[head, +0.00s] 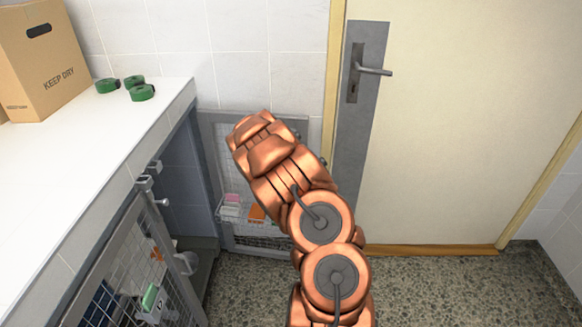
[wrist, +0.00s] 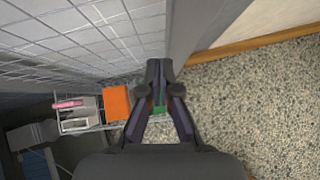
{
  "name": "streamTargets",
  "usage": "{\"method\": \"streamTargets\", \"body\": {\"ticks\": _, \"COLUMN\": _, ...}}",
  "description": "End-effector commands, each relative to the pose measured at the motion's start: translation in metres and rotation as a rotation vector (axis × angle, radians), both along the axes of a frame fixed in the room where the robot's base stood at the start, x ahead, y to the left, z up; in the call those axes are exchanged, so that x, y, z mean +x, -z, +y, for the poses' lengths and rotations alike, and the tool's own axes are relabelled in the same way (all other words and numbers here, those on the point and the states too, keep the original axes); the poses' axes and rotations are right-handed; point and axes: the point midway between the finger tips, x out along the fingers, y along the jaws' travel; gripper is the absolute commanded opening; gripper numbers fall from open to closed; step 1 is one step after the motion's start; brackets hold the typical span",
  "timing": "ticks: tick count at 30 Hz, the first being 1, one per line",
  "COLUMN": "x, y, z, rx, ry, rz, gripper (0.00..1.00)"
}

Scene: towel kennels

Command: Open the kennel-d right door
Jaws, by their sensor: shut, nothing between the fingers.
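A grey-framed mesh door (head: 222,150) stands swung out from the end of the counter row, near the tiled back wall and left of the room door. My copper arm covers much of it. In the wrist view the mesh (wrist: 75,45) spreads at left, with its grey frame edge (wrist: 195,25) at the top. My gripper (wrist: 158,68) is shut and empty beside this frame edge; I cannot tell whether it touches. The gripper is hidden in the head view. A second mesh door (head: 125,255) at front left appears closed. No label tells which is kennel-d right.
A wire basket (wrist: 82,122) with an orange item (wrist: 117,102) hangs at the mesh. A white counter (head: 95,150) carries a cardboard box (head: 40,60) and green rolls (head: 142,92). The cream room door (head: 455,130) is shut. Speckled floor (head: 450,285) at right is clear.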

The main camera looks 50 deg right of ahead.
Motion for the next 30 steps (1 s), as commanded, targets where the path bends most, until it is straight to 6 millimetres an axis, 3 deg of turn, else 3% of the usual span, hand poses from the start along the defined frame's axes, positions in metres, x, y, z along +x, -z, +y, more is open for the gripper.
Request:
{"method": "streamTargets", "body": {"ticks": 4, "x": -0.005, "y": 0.001, "z": 0.015, "rx": -0.005, "ry": -0.003, "rz": 0.001, "gripper": 0.0}}
{"method": "streamTargets", "body": {"ticks": 21, "x": -0.034, "y": -0.053, "z": 0.055, "rx": -0.003, "ry": 0.003, "rz": -0.001, "gripper": 0.0}}
{"method": "streamTargets", "body": {"ticks": 30, "x": -0.043, "y": -0.069, "z": 0.07, "rx": -0.001, "ry": 0.001, "rz": 0.0, "gripper": 0.0}}
